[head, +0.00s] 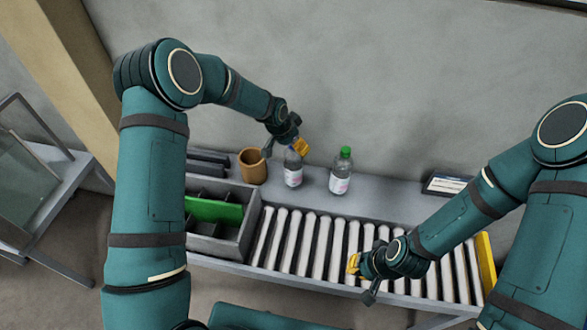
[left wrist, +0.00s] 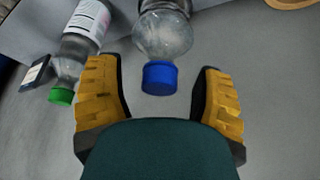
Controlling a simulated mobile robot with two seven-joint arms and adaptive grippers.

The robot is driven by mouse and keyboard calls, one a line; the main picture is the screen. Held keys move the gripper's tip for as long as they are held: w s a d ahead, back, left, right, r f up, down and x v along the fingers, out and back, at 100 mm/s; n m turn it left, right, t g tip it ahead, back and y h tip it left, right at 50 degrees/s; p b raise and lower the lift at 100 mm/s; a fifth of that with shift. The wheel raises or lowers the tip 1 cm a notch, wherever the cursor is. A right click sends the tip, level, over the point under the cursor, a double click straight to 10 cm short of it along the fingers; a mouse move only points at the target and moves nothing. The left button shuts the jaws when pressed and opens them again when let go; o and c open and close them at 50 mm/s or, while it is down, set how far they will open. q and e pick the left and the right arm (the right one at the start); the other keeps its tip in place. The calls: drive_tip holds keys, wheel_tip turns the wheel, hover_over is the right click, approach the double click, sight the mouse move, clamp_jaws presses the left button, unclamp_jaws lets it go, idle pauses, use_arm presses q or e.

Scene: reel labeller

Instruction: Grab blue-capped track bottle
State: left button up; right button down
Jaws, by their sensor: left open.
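The blue-capped bottle (head: 293,170) is clear with a pale label and stands on the grey ledge behind the roller track. In the left wrist view its blue cap (left wrist: 160,77) lies between the two yellow fingers. My left gripper (head: 286,149) is open around the top of this bottle, with a gap on each side of the cap. A green-capped bottle (head: 341,172) stands to the right of it and also shows in the left wrist view (left wrist: 75,50), outside the fingers. My right gripper (head: 361,277) is over the rollers, away from both bottles; its opening is unclear.
The roller track (head: 310,245) runs in front of the ledge. A brown cup (head: 253,167) stands left of the blue-capped bottle. A grey divided bin (head: 243,245) with a green piece is at the left. A dark framed card (head: 445,184) is at the right.

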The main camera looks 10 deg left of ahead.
use_arm(q)
drive_tip(key=shift+o, duration=0.2)
clamp_jaws()
drive_tip(key=shift+r, duration=0.1)
